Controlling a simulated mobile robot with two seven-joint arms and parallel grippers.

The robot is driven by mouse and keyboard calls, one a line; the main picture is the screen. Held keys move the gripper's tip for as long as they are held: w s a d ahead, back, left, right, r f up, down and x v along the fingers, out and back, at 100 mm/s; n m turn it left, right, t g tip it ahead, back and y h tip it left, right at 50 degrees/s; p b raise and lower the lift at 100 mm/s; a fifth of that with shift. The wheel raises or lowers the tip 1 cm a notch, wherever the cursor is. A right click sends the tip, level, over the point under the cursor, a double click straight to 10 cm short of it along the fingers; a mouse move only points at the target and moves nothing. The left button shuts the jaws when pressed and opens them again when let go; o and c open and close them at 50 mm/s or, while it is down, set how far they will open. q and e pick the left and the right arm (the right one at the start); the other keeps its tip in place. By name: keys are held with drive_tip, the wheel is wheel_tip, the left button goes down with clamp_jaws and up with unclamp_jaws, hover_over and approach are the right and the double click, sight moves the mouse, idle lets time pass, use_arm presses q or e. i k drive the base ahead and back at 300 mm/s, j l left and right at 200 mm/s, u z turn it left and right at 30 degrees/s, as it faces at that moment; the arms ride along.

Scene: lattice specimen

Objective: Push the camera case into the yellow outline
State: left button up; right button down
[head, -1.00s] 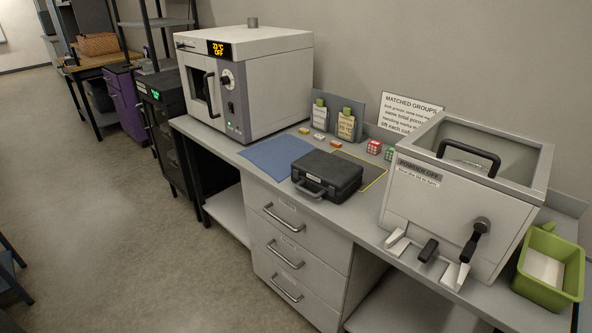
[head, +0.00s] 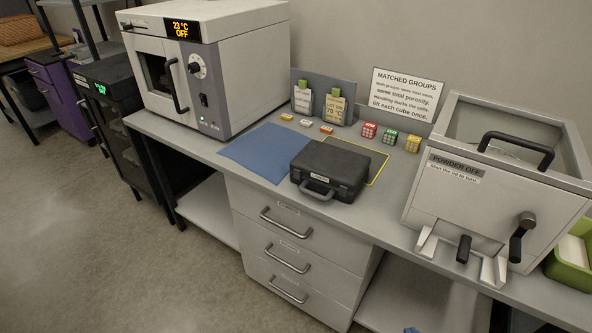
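The black camera case (head: 330,171) lies flat on the grey bench top, its handle toward the front edge. The yellow outline (head: 378,172) shows behind and to the right of the case. The case covers its front left part, so I cannot tell exactly how far the case is inside it. Neither of my grippers is in the head view.
A blue mat (head: 256,151) lies left of the case. An oven (head: 205,70) stands at the left, a powder box (head: 492,195) at the right. Small coloured cubes (head: 390,137) and a sign (head: 405,95) are behind. Drawers (head: 287,240) with handles are below.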

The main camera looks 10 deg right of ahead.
sight(337, 173)
drive_tip(key=i+j, duration=0.2)
drive_tip(key=j, duration=0.15)
drive_tip(key=i+j+z, duration=0.1)
drive_tip(key=i+j, duration=0.3)
drive_tip(key=j, duration=0.25)
drive_tip(key=i+j+z, duration=0.15)
drive_tip(key=i+j, duration=0.1)
drive_tip(key=j, duration=0.1)
